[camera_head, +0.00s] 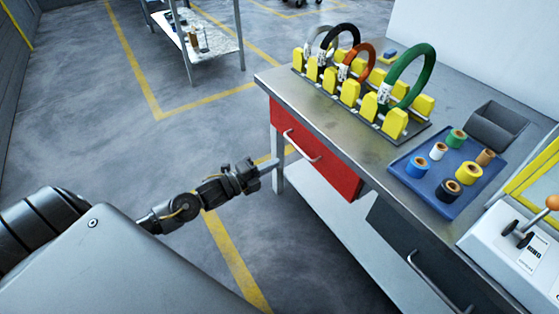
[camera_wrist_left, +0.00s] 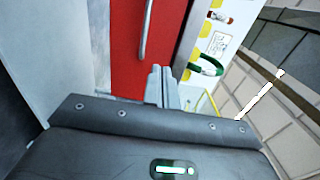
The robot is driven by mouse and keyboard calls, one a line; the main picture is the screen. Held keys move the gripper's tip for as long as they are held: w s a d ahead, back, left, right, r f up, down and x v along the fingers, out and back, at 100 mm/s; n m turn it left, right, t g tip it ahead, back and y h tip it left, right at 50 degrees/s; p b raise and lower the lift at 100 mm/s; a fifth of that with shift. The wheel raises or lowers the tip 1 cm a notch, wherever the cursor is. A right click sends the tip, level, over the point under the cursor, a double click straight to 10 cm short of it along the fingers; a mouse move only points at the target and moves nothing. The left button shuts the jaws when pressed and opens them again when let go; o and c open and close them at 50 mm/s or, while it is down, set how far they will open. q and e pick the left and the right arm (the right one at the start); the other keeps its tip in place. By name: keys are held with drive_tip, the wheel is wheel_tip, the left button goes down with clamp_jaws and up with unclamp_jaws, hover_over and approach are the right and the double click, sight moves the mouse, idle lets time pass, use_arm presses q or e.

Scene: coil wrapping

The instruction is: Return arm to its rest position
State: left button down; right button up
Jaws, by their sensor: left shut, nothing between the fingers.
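My left gripper (camera_head: 268,165) is shut and empty. It is held over the floor, just left of the workbench (camera_head: 278,82), near the red drawer (camera_head: 305,148). In the left wrist view my shut fingers (camera_wrist_left: 161,88) point toward the red drawer (camera_wrist_left: 128,45) and its handle. I cannot tell whether the fingertips touch the bench. My right gripper is in neither view.
On the bench, a yellow rack (camera_head: 350,92) holds white, black, orange and green coils. A blue tray (camera_head: 415,184) holds several tape rolls, beside a grey bin (camera_head: 497,125). A white machine (camera_head: 510,245) stands at right. Open floor (camera_head: 100,130) lies left.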

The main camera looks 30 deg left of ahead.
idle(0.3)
